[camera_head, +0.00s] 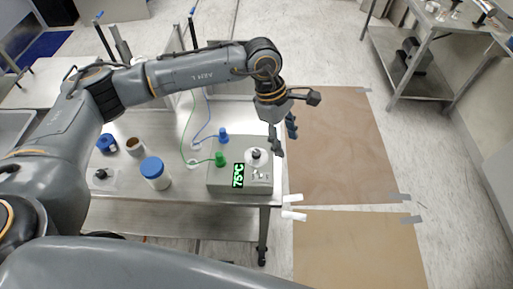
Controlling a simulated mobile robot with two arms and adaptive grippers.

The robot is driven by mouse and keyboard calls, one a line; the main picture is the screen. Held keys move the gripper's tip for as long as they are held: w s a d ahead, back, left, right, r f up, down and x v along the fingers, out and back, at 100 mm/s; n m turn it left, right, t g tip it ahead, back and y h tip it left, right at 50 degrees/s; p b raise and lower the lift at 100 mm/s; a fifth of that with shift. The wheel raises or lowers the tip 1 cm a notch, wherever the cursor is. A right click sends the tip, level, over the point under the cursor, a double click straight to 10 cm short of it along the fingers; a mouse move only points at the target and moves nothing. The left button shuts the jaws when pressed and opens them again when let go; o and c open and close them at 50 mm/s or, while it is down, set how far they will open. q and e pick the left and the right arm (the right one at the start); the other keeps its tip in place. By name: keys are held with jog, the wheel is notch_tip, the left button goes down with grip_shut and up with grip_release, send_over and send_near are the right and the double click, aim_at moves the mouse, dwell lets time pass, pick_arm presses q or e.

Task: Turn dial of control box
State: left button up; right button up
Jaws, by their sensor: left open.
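The grey control box (222,180) sits at the right front corner of the steel table. Its green display reads 75°C. Its dial (257,157) is a black knob on a pale round plate on the box's top, at the right. My left gripper (283,143) hangs down just above and to the right of the dial, near the table's right edge. It is open, with nothing visible between its fingers. I cannot tell whether a finger touches the dial. My right gripper is out of view.
A white jar with a blue lid (155,173), a small open brown-topped jar (135,146) and a blue cap (106,143) stand left of the box. A steel cart (430,60) stands far right. Brown floor sheets (345,150) lie right of the table.

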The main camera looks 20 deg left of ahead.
aim_at(256, 152)
pick_arm(q)
jog(key=w+a+r+y, duration=0.1)
jog(key=w+a+y, duration=0.25)
jog(key=a, duration=0.55)
jog(key=shift+t, duration=0.4)
jog(key=f+p, duration=0.1)
jog(key=f, duration=0.3)
jog(key=f+p, duration=0.2)
jog(key=f, duration=0.2)
jog(key=f+p, duration=0.2)
jog(key=f, duration=0.2)
jog(key=shift+s+d+f, duration=0.2)
jog(key=shift+s+d, duration=0.15)
jog(key=shift+d, duration=0.05)
jog(key=shift+f, duration=0.6)
grip_shut()
